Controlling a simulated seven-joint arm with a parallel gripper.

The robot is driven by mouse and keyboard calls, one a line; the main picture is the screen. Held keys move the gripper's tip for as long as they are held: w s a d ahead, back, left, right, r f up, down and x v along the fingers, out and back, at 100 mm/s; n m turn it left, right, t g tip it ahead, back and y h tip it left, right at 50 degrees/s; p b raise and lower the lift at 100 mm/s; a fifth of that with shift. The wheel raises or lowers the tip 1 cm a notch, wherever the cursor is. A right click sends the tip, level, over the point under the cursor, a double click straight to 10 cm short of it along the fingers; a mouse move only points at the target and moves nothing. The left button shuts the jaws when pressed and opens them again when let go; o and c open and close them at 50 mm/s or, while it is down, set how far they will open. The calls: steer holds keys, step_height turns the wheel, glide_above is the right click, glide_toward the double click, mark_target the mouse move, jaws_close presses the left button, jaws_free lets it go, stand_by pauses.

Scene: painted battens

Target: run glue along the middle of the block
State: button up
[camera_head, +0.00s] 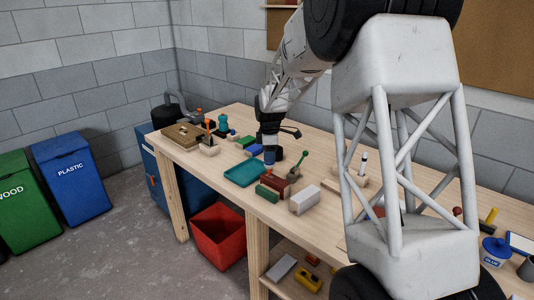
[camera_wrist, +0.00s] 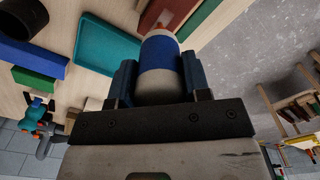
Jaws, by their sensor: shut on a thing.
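My gripper (camera_head: 269,146) is shut on a glue bottle (camera_wrist: 158,55), white with a blue band and an orange tip. In the head view the bottle (camera_head: 270,156) points downward over the bench. A brown-red block (camera_head: 276,185) lies just in front of it. In the wrist view the orange tip shows against the edge of this block (camera_wrist: 154,12); I cannot tell whether they touch. A dark green block (camera_head: 267,193) lies beside the red one, and a white block (camera_head: 304,200) stands to the right. No glue line is visible on them.
A teal tray (camera_head: 245,172) lies left of the red block. A blue block (camera_head: 253,150) and a green block (camera_head: 245,142) lie behind it. A green-handled tool (camera_head: 299,163) stands to the right. A red bin (camera_head: 218,236) is on the floor below the bench's front edge.

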steer(key=shift+s+d, duration=2.85)
steer(key=shift+s, duration=0.05)
step_height(320, 180, up, 8)
steer(key=shift+w+a, duration=0.1)
steer(key=shift+w+a, duration=2.05)
steer(key=shift+a, duration=0.05)
